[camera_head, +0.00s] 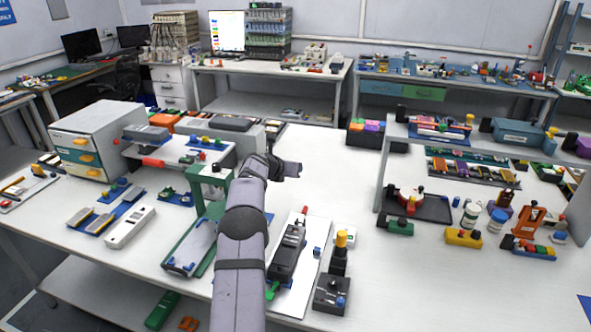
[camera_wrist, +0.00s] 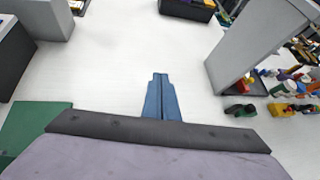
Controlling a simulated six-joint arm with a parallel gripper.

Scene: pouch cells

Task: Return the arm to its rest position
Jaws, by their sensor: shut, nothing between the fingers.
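My gripper shows in the wrist view as two blue fingers (camera_wrist: 160,90) lying side by side, closed and empty over the white table. In the camera_head view my arm rises from the front edge and bends at the middle of the bench. The wrist end points right, over a clear part of the white tabletop (camera_head: 325,165). The fingers are too small to tell apart there. The arm hides part of the bench behind it. No mark of a rest position shows in either view.
Left of my arm stand a green press-like stand (camera_head: 212,185) and a white drawer cabinet (camera_head: 88,140). Right of it lie a black meter (camera_head: 288,250) and a black block with a yellow knob (camera_head: 340,262). A grey shelf (camera_head: 392,150) stands at the right. The table between is clear.

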